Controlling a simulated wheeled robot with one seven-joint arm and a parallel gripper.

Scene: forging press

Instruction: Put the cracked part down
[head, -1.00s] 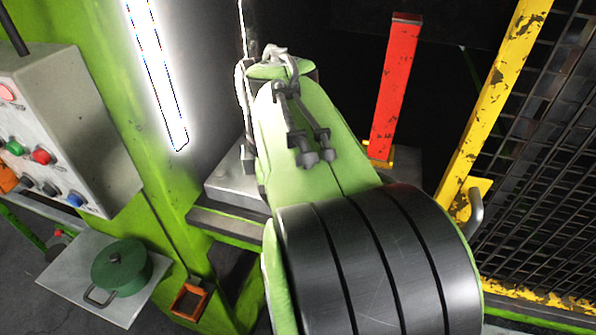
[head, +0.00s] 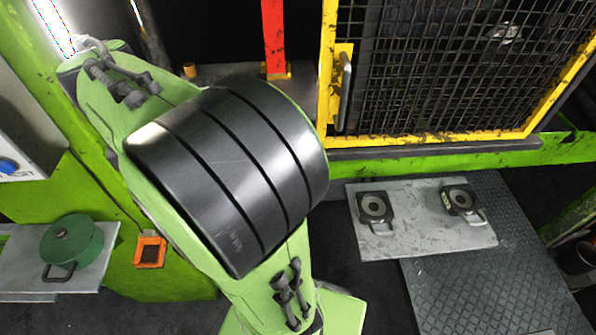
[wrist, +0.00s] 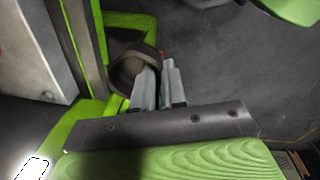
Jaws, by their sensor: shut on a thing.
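My gripper (wrist: 158,88) shows in the wrist view, its two pale grey fingers close together. It is shut on a dark brownish, rounded part (wrist: 128,72), which shows just beyond and left of the fingertips. The fingers cover some of this part, and I cannot make out a crack on it. In the head view my green and black arm fills the middle and hides the gripper and the held part.
Right, a grey plate (head: 410,246) bears two dark handled blocks (head: 375,207) (head: 462,199). Left, a green lidded pot (head: 71,243) stands on another grey plate (head: 25,270), near an orange tray (head: 150,252). A yellow-framed mesh guard (head: 430,139) stands behind. Ribbed flooring (head: 480,290) lies front right.

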